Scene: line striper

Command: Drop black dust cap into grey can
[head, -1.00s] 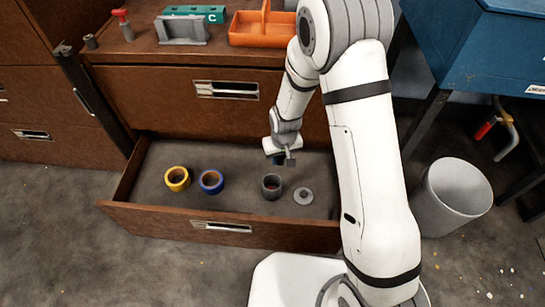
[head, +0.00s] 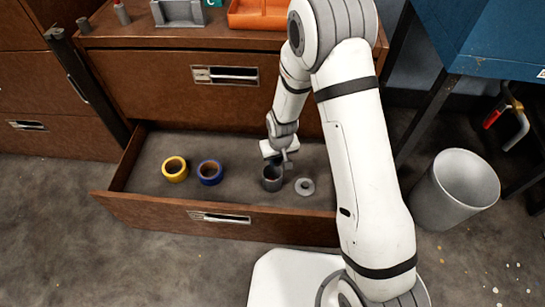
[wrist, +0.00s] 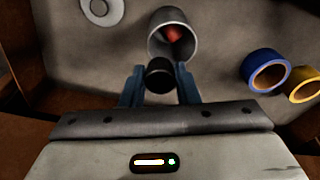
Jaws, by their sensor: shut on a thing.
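My gripper (head: 287,162) is over the open drawer, just behind the grey can (head: 272,184) and slightly to its right in the head view. In the wrist view, the gripper (wrist: 159,88) is shut on the black dust cap (wrist: 159,76), held between its two blue-grey fingers. The grey can also shows in the wrist view (wrist: 154,43), standing open on the drawer floor just beyond the cap, with something red inside. The cap appears apart from the can, near its rim. The cap cannot be made out clearly in the head view.
In the drawer (head: 150,207) lie a yellow tape roll (head: 175,169), a blue tape roll (head: 210,172) and a flat grey ring (head: 305,187). A larger grey bin (head: 430,195) stands on the floor at right. An orange tray (head: 258,17) sits on the cabinet top.

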